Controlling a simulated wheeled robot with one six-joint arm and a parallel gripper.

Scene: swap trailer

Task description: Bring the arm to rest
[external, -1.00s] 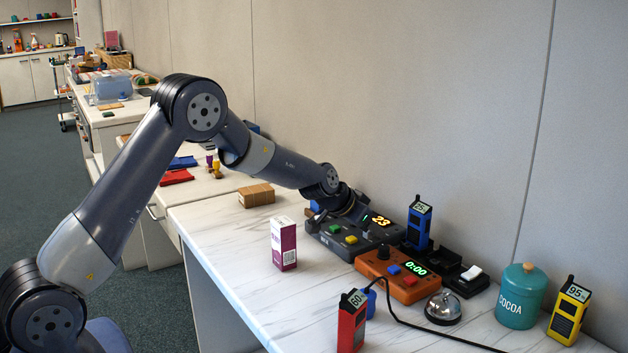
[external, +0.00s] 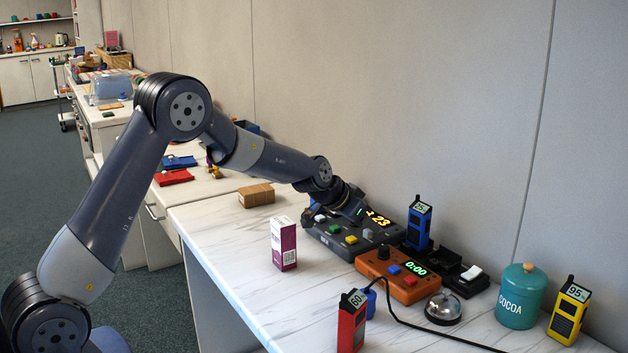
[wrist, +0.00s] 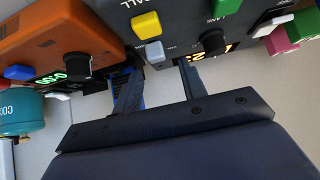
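My arm reaches over the worktop (external: 225,225) from the left. Its elbow is high, and its gripper (external: 362,211) is low over the far side of a dark console (external: 340,236), by the lit display reading 23. In the wrist view, the two fingers of my gripper (wrist: 160,68) are apart with nothing between them. The console (wrist: 178,32) fills the top of that view, with yellow, white and green buttons and a black knob. I cannot tell whether the fingertips touch the console.
An orange timer (external: 404,287) reading 0:00, a blue radio (external: 418,224) and a black charger base (external: 440,262) stand near the console. A purple-and-white box (external: 283,243), red radio (external: 351,322), bell (external: 443,307), cocoa jar (external: 521,296) and yellow radio (external: 569,312) stand around. The wall is close behind.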

